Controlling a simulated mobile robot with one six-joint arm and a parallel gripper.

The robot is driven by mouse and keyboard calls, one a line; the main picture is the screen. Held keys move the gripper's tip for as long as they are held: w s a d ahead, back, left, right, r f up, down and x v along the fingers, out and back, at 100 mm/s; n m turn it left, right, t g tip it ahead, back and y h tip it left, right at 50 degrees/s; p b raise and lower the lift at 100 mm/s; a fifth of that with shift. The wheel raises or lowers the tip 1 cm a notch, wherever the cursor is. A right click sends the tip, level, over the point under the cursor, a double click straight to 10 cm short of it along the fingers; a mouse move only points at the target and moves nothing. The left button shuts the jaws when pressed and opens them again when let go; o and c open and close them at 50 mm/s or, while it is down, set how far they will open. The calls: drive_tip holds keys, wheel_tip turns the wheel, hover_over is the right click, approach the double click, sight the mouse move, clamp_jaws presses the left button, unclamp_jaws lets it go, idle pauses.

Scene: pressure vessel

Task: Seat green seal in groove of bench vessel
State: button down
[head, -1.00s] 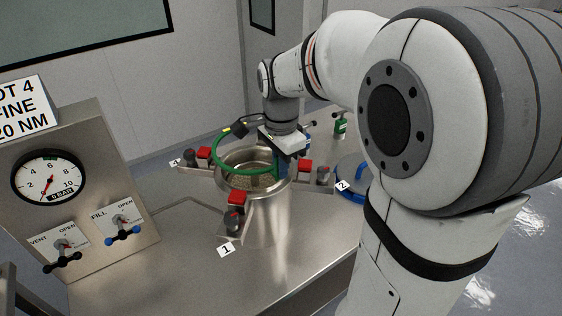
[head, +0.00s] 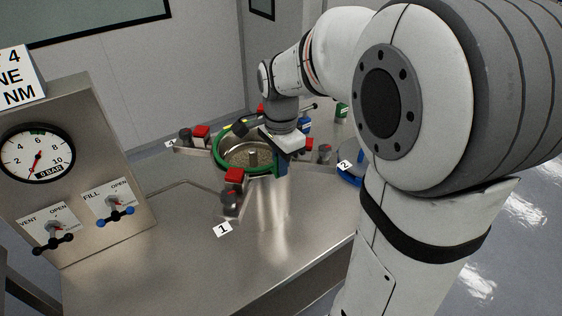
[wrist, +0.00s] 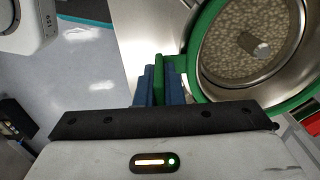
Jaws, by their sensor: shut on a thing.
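The green seal (head: 221,163) is a ring that lies at the rim of the bench vessel (head: 272,200) in the head view, around its open mouth. It also shows in the wrist view (wrist: 191,79), curving along the vessel's rim (wrist: 213,65). I cannot tell whether it sits down in the groove or just above it. My gripper (head: 281,165) is at the right side of the rim, its blue fingers pointing down. In the wrist view the fingers (wrist: 159,85) are shut on a green tab of the seal. Pale granular contents and a central post show inside the vessel.
Clamps with red blocks (head: 234,176) and dark knobs stand around the vessel, beside numbered tags. A gauge panel (head: 80,160) with two valve handles stands at left. A blue round part (head: 350,180) lies at right behind my arm. The front bench top is clear.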

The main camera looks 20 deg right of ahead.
drive_tip(key=shift+f, duration=0.3)
drive_tip(key=c, duration=1.5)
unclamp_jaws()
wheel_tip(320, 180, up, 8)
drive_tip(key=shift+f+b, duration=0.1)
drive_tip(key=shift+b, duration=0.2)
drive_tip(key=s+f+n+t, duration=0.1)
drive_tip(key=s+f+n, duration=0.1)
drive_tip(key=s+n, duration=0.2)
drive_tip(key=s+f+n+t, duration=0.1)
drive_tip(key=s+f+n, duration=0.1)
drive_tip(key=s+n, duration=0.3)
drive_tip(key=s+f+n+t, duration=0.1)
drive_tip(key=s+f+n, duration=0.2)
drive_tip(key=s+n, duration=0.2)
drive_tip(key=shift+s+d, duration=0.1)
